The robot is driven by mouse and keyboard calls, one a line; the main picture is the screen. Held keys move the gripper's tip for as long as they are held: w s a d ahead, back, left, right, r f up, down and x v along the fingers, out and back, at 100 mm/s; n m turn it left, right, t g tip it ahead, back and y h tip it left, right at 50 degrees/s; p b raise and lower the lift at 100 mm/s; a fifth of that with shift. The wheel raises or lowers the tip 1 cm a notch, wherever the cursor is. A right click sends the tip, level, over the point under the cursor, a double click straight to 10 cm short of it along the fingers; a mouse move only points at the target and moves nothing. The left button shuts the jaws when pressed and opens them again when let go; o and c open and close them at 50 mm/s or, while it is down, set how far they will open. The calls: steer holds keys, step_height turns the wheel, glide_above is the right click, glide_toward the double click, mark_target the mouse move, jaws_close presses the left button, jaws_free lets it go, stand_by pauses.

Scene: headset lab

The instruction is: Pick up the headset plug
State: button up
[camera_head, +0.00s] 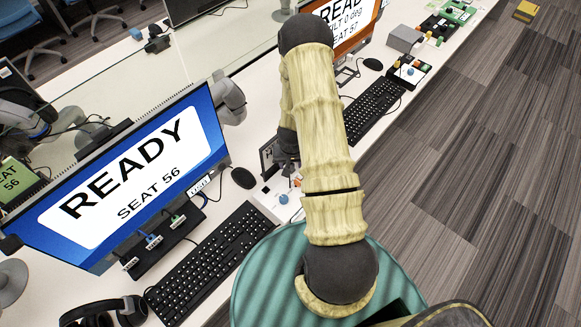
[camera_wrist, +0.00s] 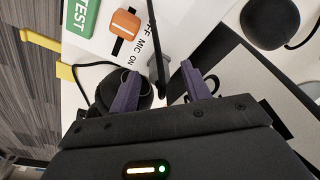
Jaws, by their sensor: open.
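My gripper shows in the wrist view (camera_wrist: 163,88) with its two purple fingers apart. No held object is clear between them. A thin dark upright piece stands between and beyond the fingers, with a black rounded thing and a thin loop behind the left finger. I cannot tell whether any of these is the headset plug. In the head view my arm hides most of the gripper. A black headset (camera_head: 105,312) lies at the bottom left. Small labelled connectors (camera_head: 153,240) sit on a dark stand below the SEAT 56 screen; I cannot tell which plug is which.
An orange switch (camera_wrist: 125,26) sits beside a MIC label and a green TEST label (camera_wrist: 82,14). A black mouse (camera_wrist: 268,22) is at upper right. The SEAT 56 monitor (camera_head: 130,175) and keyboard (camera_head: 210,262) stand left of my arm.

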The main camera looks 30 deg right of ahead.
mark_target(291, 164)
jaws_close()
steer(key=shift+s, duration=0.1)
steer(key=shift+d+r, duration=0.1)
step_height(291, 164, up, 10)
steer(key=p, duration=0.6)
steer(key=shift+p, duration=0.4)
steer(key=shift+a, duration=0.2)
